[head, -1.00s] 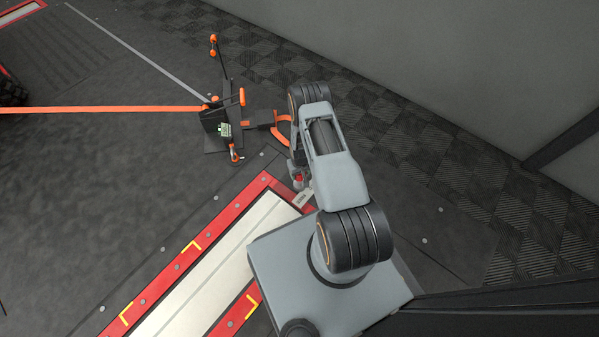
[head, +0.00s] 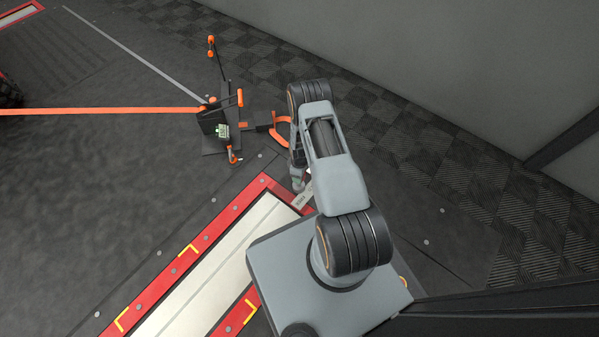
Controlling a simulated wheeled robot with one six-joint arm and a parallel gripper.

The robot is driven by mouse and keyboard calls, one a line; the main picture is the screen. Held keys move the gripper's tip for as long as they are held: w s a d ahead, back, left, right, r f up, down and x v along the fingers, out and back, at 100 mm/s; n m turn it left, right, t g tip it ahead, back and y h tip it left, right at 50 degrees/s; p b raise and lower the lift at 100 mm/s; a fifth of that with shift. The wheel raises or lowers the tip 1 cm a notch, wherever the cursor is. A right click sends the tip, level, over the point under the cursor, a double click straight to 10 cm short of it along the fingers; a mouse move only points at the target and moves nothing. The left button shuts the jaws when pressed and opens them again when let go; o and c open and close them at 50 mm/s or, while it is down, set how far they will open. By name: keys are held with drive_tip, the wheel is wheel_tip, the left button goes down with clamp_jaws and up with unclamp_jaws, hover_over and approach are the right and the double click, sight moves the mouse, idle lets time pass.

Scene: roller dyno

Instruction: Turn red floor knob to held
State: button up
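The red floor knob is not clearly visible now; my gripper and wrist cover the spot where red showed earlier. I cannot tell whether the gripper touches the knob, nor which way the knob is turned.
A red-framed roller bed (head: 207,235) with a pale plate runs to the lower left. A black stand with orange handles (head: 215,125) is beyond my gripper, with an orange strap (head: 100,110) running left. A grey wall (head: 440,60) is at right. Dark floor at left is open.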

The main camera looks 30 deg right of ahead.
drive_tip(key=shift+a+n, duration=0.1)
drive_tip(key=shift+n, duration=0.7)
drive_tip(key=o, duration=0.9)
drive_tip(key=shift+o, duration=0.2)
wheel_tip(320, 180, up, 14)
drive_tip(key=p, duration=0.5)
drive_tip(key=shift+p, duration=0.35)
